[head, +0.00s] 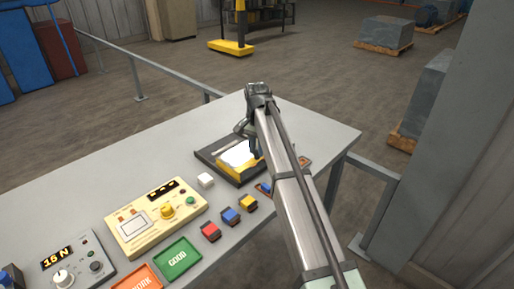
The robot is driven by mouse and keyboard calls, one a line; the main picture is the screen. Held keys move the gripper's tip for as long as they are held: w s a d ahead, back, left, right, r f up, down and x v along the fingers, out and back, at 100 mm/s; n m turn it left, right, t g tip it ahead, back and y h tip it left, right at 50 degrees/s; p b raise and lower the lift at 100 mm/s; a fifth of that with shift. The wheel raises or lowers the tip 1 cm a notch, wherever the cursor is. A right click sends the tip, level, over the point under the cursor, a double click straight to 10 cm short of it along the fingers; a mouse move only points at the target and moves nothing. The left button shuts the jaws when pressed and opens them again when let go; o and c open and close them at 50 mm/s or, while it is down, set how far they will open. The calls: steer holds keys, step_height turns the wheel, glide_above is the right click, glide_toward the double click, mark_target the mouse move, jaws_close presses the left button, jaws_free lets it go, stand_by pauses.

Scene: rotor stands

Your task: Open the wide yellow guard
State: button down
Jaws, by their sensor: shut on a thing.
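The wide yellow guard (251,165) is on a dark, flat stand (213,164) on the grey table, at the centre of the head view. A bright white area shows beside its yellow part. My gripper (255,152) reaches down at the right side of the guard and is shut on it. My arm hides part of the stand's right side, and the exact contact of the fingers is too small to see clearly. How far the guard is raised cannot be told.
A white cube (206,180) is close to the stand. Red (210,231), blue (231,215) and yellow (248,203) blocks line the near side. A cream control box (155,217), grey box (78,265) and green GOOD tray (178,258) stand left. The far table is clear.

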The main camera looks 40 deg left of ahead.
stand_by(0.3)
steer(key=a, duration=1.2)
steer(key=shift+a, duration=0.2)
steer(key=c, duration=0.9)
jaws_free()
step_height(320, 180, up, 14)
steer(key=shift+d+f, duration=0.1)
